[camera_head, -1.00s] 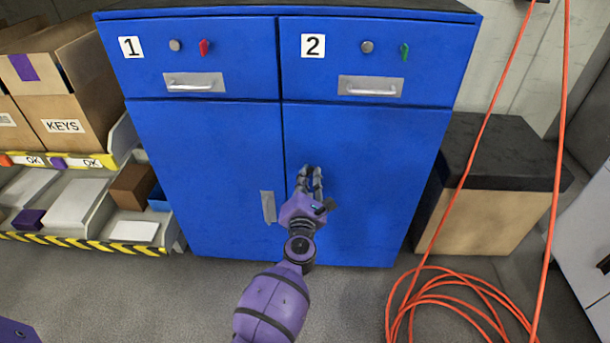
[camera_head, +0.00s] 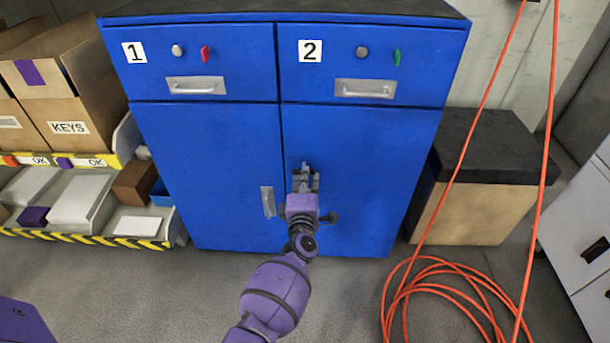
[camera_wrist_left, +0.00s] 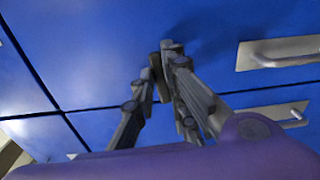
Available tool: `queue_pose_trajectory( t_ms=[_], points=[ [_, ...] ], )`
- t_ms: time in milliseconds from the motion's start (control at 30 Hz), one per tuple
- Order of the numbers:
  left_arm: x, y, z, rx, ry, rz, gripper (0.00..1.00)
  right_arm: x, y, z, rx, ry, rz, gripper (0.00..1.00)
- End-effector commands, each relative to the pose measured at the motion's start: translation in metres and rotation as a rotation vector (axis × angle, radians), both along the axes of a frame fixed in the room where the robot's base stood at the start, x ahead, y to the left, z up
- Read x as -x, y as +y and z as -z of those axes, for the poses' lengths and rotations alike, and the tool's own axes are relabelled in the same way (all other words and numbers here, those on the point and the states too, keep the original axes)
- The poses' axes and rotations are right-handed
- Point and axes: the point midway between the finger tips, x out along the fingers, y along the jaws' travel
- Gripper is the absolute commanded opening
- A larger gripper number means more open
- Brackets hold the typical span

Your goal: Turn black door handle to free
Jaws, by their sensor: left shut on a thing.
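The blue cabinet (camera_head: 205,150) has two lower doors, and my left gripper (camera_head: 304,177) is at the right door, below drawer 2. It is shut on a small dark part at the door, which I take as the black door handle (camera_wrist_left: 158,75). In the left wrist view my left gripper (camera_wrist_left: 165,62) has its fingertips together around this part against the blue surface. The fingers hide most of the handle, so its angle cannot be told. My right gripper is not in view.
A silver plate handle (camera_head: 268,201) is on the left door. Orange cable (camera_head: 440,290) lies coiled at right. Shelves with boxes (camera_head: 65,85) stand at left.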

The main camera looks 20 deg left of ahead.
Motion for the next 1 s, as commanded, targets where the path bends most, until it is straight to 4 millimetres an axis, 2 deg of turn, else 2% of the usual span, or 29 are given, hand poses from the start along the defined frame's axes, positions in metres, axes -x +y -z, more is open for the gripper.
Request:
queue_pose_trajectory(
  t_ms=[300, 733, 767, 867, 1000],
  points=[
    [-0.0001, 0.0001, 0.0004, -0.073, 0.021, 0.000, 0.00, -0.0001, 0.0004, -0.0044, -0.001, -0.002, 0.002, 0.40],
    [0.0000, 0.0004, 0.0006, -0.081, 0.023, -0.001, 0.00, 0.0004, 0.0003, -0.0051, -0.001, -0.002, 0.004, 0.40],
    [0.0000, 0.0004, 0.0005, -0.081, 0.023, -0.001, 0.16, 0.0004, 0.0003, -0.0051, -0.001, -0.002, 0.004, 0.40],
    [0.0000, 0.0004, 0.0005, -0.080, 0.023, -0.001, 0.29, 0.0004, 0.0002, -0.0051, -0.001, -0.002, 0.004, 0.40],
    [0.0000, 0.0004, 0.0005, -0.079, 0.023, -0.001, 0.31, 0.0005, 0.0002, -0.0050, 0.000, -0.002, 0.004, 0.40]
  ],
)
